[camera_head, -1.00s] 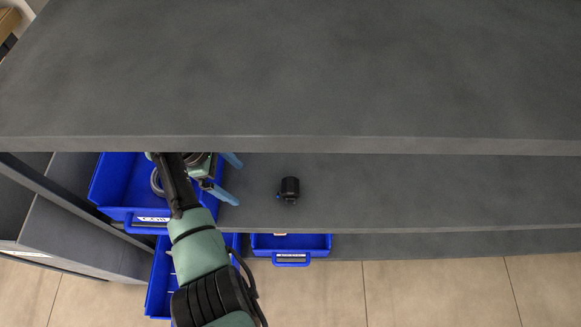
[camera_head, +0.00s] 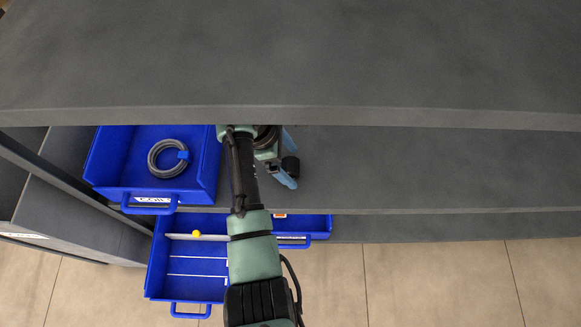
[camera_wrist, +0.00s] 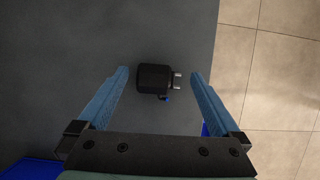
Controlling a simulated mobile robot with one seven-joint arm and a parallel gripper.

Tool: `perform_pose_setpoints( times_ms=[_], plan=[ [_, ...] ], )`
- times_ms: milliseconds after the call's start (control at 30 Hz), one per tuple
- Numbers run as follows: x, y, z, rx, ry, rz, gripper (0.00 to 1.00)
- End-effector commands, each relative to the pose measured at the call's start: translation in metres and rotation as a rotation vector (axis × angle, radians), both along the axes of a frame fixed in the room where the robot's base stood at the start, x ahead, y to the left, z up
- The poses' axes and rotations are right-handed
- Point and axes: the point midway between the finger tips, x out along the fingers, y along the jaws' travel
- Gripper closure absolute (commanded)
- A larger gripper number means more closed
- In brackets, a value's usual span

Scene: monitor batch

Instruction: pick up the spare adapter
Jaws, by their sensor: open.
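The adapter is a small black cylindrical plug with metal prongs and a bit of blue on it. In the wrist view the adapter (camera_wrist: 154,78) lies on the grey shelf between my gripper's two blue fingers, near their tips and apart from both. In the head view the adapter (camera_head: 291,166) is partly hidden by my gripper (camera_head: 289,158), which reaches in over the middle shelf. My gripper also shows in the wrist view (camera_wrist: 160,75), open and empty.
A blue bin (camera_head: 103,170) with a coiled cable (camera_head: 153,158) stands on the shelf left of my arm. A lower blue bin (camera_head: 190,290) with dividers holds a yellow ball (camera_head: 196,233). The grey top board (camera_head: 300,60) overhangs. The shelf right of the adapter is clear.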

Motion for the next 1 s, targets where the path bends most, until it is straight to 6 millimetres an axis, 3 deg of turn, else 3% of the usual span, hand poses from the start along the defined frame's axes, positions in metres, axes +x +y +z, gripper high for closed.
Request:
perform_pose_setpoints(
  times_ms=[33,167,433,867,1000],
  plan=[
    [-0.001,-0.004,-0.013,0.000,0.003,-0.002,0.00],
    [0.000,-0.011,-0.029,0.000,0.001,-0.002,0.00],
    [0.000,-0.012,-0.030,0.000,0.000,0.000,0.02],
    [0.000,-0.012,-0.030,0.000,0.000,-0.001,0.79],
    [0.000,-0.012,-0.029,0.000,-0.001,-0.001,0.83]
  ],
)
